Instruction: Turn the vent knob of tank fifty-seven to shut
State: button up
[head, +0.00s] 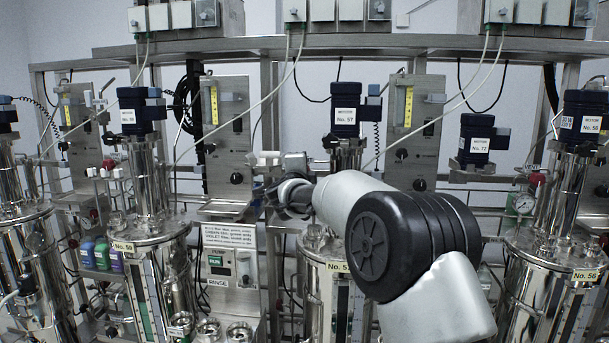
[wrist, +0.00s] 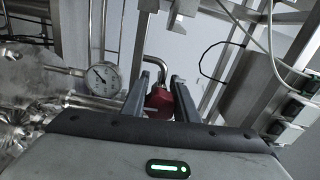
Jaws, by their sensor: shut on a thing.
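Tank fifty-seven (head: 318,290) stands at the middle of the head view. Its label is partly hidden behind my arm, and its motor (head: 345,118) with a white label rises above. In the wrist view my gripper (wrist: 163,90) has its two fingers on either side of a red knob-like part (wrist: 160,99), shut on it. A bent metal pipe stands just beyond this part. Which tank the red part belongs to cannot be read in the wrist view. In the head view my arm hides the red part, and the fingertips cannot be made out. The knob's turn position is unclear.
A pressure gauge (wrist: 103,76) stands left of the fingers in the wrist view. In the head view tank fifty-eight (head: 155,270) is at left and tank fifty-six (head: 560,290) at right. A motor labelled 72 (head: 477,145) sits behind my arm. Pipes and hoses crowd the skid.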

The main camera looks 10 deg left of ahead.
jog(key=shift+m, duration=0.6)
jog(key=shift+b, duration=0.3)
jog(key=o, duration=1.1)
jog(key=s, duration=1.7)
jog(key=shift+s+a, duration=0.2)
jog(key=shift+a, duration=0.1)
